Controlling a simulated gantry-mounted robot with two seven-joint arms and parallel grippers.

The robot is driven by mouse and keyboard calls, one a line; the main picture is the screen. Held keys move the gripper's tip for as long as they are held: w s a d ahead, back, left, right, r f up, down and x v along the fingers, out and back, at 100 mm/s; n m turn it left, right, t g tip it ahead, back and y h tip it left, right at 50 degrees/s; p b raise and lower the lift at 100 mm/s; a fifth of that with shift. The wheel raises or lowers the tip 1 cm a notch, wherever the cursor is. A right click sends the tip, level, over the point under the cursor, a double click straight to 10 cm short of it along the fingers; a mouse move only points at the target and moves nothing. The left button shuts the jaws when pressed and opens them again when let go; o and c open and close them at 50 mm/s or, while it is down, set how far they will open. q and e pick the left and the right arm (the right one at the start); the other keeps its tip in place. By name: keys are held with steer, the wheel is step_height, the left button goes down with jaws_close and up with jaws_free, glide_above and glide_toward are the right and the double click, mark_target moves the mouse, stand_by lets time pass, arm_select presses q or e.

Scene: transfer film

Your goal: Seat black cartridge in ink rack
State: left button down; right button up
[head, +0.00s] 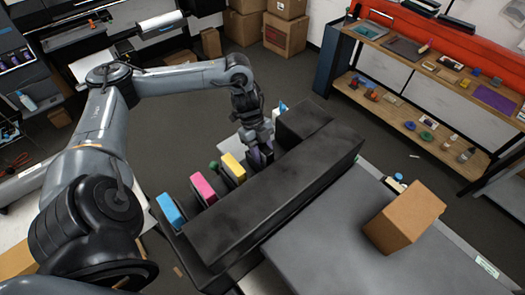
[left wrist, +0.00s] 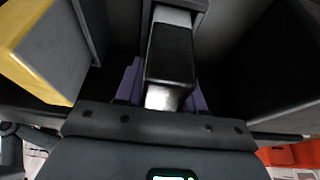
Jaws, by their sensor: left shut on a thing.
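The dark ink rack (head: 196,246) runs along the far-left side of a long black printer body. It holds a cyan cartridge (head: 171,209), a magenta cartridge (head: 204,188) and a yellow cartridge (head: 233,167) in a row. My left gripper (head: 261,158) points down at the row's far end, just beyond the yellow cartridge. In the left wrist view its purple fingers are shut on the black cartridge (left wrist: 172,55), between dark walls, with the yellow cartridge (left wrist: 40,42) at left. The black cartridge's lower end is hidden, so I cannot tell how deep it sits. My right gripper is out of view.
The long black printer body (head: 290,190) rises right beside the gripper. A cardboard box (head: 404,217) sits on the grey flat surface (head: 325,235) at right. A shelf unit (head: 425,115) with small items stands at the back right.

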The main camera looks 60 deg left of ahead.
arm_select(q)
steer(key=shift+f, duration=0.15)
steer(key=shift+f, duration=0.1)
steer(key=c, duration=0.7)
jaws_free()
steer(key=shift+a+r, duration=0.2)
steer(key=shift+r, duration=0.4)
steer(key=b+v, duration=0.1)
steer(key=v, duration=0.3)
steer(key=shift+a+r, duration=0.1)
steer(key=shift+r, duration=0.05)
steer(key=p+v, duration=0.3)
steer(key=v, duration=0.1)
steer(key=shift+r, duration=0.45)
steer(key=shift+p+v, duration=0.9)
steer(key=shift+s+a, duration=0.1)
